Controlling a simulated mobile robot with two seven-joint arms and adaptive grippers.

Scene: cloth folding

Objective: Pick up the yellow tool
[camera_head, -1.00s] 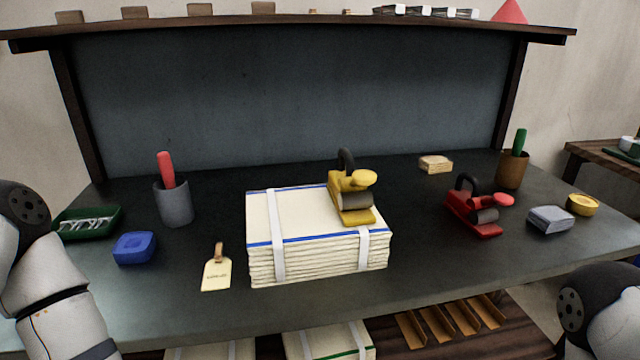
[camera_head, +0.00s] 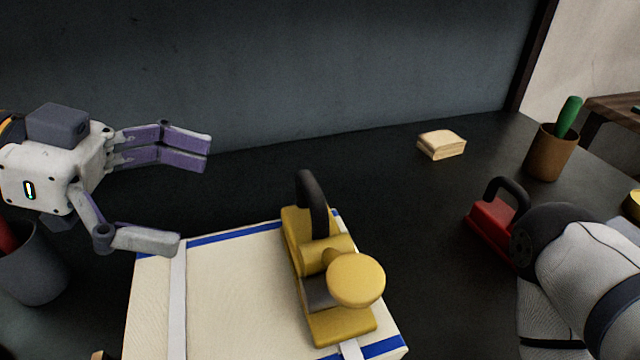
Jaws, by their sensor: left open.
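The yellow tool (camera_head: 318,255), a plane-like body with a black loop handle and a round yellow knob, sits on the stack of folded cream cloth (camera_head: 225,290) with blue stripes and white straps. My left gripper (camera_head: 190,200) is open and empty, its fingers spread, to the left of the tool and above the back left of the stack. It does not touch the tool. My right arm shows at the right, in front of the red tool (camera_head: 490,222); its gripper is out of the picture.
A grey cup (camera_head: 35,270) with a red handle stands at the left edge, below my left gripper. A tan block (camera_head: 441,145) and a brown cup (camera_head: 551,155) with a green handle stand at the back right. The dark table (camera_head: 420,220) is clear between the stack and the red tool.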

